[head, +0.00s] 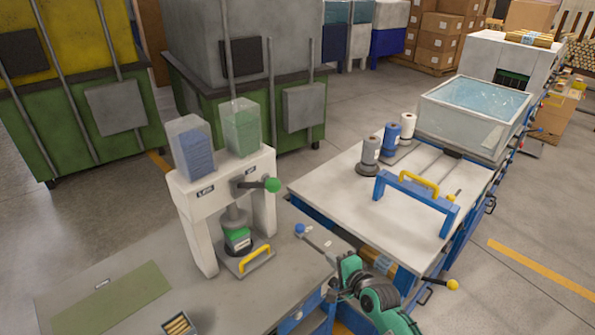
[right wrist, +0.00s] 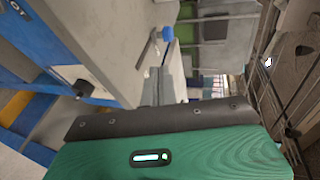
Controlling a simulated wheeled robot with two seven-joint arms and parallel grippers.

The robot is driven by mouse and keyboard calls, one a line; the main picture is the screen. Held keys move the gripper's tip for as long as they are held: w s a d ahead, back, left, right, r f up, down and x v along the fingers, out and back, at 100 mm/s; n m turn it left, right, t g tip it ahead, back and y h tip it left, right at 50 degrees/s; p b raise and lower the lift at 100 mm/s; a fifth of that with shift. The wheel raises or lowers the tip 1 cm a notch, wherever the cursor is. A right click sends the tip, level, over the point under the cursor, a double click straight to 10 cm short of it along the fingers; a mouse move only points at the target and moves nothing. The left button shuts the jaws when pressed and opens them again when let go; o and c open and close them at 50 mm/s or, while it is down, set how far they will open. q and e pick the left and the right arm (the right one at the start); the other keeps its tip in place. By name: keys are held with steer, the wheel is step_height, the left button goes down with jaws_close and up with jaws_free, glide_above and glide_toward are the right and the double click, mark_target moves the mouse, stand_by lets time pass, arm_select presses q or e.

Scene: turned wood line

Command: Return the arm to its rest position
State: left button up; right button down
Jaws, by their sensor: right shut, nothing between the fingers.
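My right gripper (head: 345,265) shows at the lower middle of the head view, on my green arm that comes in from the bottom right. It is shut with nothing in it, close to the front edge of the grey bench (head: 100,240). A lever with a blue knob (head: 300,229) is just beyond it; the knob also shows ahead of the gripper in the right wrist view (right wrist: 168,32). I cannot tell whether the gripper touches the lever's rod. My left gripper is not in view.
A white press (head: 205,195) with two clear bins stands on the bench, with a yellow-handled plate (head: 257,258) at its foot. On the right, a white-topped table (head: 330,185) carries a blue frame (head: 415,205) and several spools. The floor at the right is clear.

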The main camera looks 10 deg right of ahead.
steer(key=s+f+n+g+h, duration=0.1)
steer(key=s+f+n+g, duration=0.1)
steer(key=s+n, duration=0.35)
steer(key=s+f+n+g, duration=0.1)
steer(key=s+n+g, duration=0.1)
steer(key=s, duration=0.7)
steer(key=s+d+r+n+g+h, duration=0.1)
steer(key=s+d+n+g+h, duration=0.2)
steer(key=s, duration=0.8)
steer(key=s+d+r+n+g+h, duration=0.1)
steer(key=s+d+r+n+g, duration=0.25)
steer(key=s, duration=0.65)
step_height(320, 180, down, 32)
steer(key=n, duration=0.2)
steer(key=s+d+f+g, duration=0.1)
steer(key=s+d+f, duration=0.2)
steer(key=s+f, duration=1.7)
steer(key=shift+d+f+g+h, duration=0.2)
steer(key=shift+f+g+h, duration=0.05)
steer(key=shift+g+h, duration=0.1)
